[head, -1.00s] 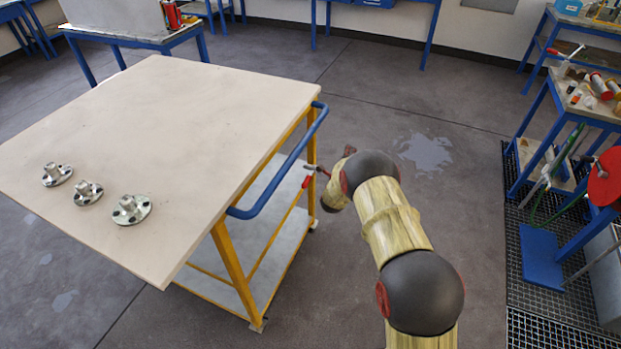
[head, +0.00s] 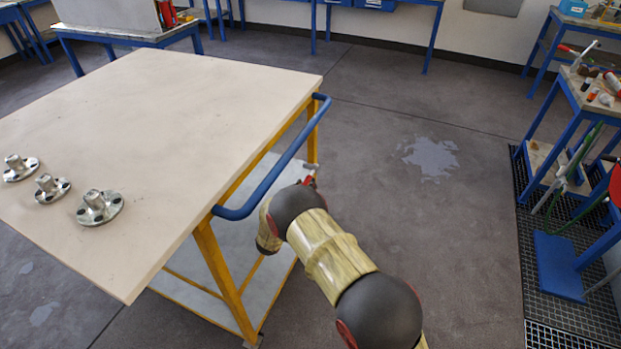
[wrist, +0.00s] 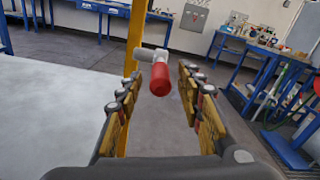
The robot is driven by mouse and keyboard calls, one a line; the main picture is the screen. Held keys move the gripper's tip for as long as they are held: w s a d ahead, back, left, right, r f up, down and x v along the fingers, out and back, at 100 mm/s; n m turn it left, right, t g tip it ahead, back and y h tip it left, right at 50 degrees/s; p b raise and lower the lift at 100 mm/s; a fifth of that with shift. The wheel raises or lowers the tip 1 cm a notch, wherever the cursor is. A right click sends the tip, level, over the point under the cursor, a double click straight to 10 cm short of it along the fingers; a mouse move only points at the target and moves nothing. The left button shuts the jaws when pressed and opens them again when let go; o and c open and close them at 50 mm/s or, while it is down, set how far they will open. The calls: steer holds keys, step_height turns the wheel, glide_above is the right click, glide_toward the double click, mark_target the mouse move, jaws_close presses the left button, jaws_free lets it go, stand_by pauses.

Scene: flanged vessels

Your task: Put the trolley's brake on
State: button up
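The trolley has a pale top (head: 190,110), a blue push handle (head: 270,165) and a yellow frame (head: 222,265). Its brake lever (wrist: 148,55) is grey with a red grip (wrist: 160,80), and sits by a yellow post (wrist: 135,35). In the wrist view the grip points towards me, between and slightly beyond the fingers of my gripper (wrist: 160,74). The fingers are apart, with a gap on both sides of the grip. In the head view, only a bit of red (head: 309,181) shows there; my arm hides my gripper.
Several flanged metal parts, including one near the edge (head: 99,207), stand on the trolley top. A lower shelf (head: 245,275) lies under it. Blue benches line the wall; a blue workstation (head: 560,265) stands at the right. The floor (head: 450,240) between is clear.

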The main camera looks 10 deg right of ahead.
mark_target(311, 174)
steer(key=x, duration=0.6)
steer(key=shift+d, duration=0.1)
steer(key=shift+c, duration=1.1)
jaws_close()
